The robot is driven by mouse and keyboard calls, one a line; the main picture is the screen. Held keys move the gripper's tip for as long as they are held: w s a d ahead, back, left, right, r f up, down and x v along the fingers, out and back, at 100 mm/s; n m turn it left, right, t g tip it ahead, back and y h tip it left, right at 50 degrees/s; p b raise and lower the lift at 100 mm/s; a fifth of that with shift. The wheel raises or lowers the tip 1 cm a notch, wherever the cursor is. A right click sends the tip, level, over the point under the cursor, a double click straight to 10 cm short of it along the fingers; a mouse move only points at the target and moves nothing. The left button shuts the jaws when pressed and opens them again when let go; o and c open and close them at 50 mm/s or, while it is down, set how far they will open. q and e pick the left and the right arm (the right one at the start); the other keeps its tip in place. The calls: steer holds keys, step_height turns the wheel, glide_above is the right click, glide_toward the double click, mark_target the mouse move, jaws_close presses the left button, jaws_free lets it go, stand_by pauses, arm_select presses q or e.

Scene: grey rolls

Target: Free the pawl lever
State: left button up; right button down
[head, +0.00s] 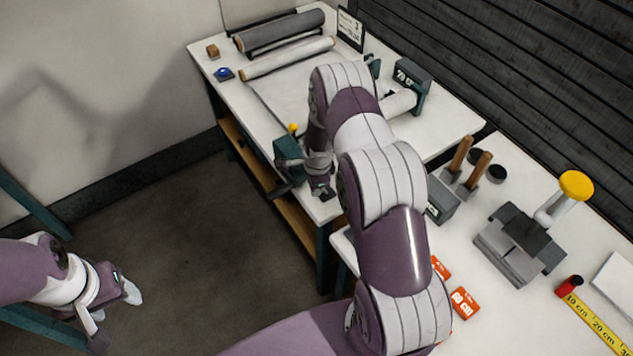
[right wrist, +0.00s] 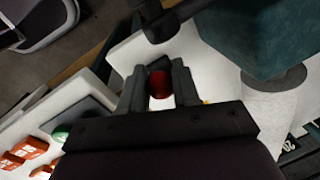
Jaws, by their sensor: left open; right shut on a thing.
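My right gripper (head: 321,190) is at the front edge of the far table, beside a teal stand (head: 288,156). In the right wrist view its two dark fingers (right wrist: 157,82) are shut on a small red piece (right wrist: 159,85), which looks like the grip of the pawl lever. The rest of the lever is hidden by the fingers. A teal block (right wrist: 262,38) and a white roll (right wrist: 268,112) with a grey core are close to the right of the fingers. My left gripper (head: 118,298) is open and empty, low over the floor at the left.
A dark bar (right wrist: 166,20) lies just beyond the right fingertips. A grey roll (head: 280,30) and a thinner pale roll (head: 288,58) lie at the table's back. The right-hand table holds a press with a yellow knob (head: 576,185), wooden-handled tools (head: 480,166) and orange cards (head: 464,303).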

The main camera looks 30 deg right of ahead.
steer(key=shift+s+a+f, duration=0.25)
steer(key=c, duration=0.8)
jaws_free()
steer(key=shift+c, duration=0.2)
steer(key=shift+w, duration=0.1)
steer(key=shift+r, duration=0.1)
steer(key=shift+d+r, duration=0.1)
steer(key=shift+r, duration=0.25)
step_height(320, 180, up, 12)
steer(key=s+b, duration=0.2)
steer(key=shift+a+f, duration=0.15)
steer(key=shift+a, duration=0.05)
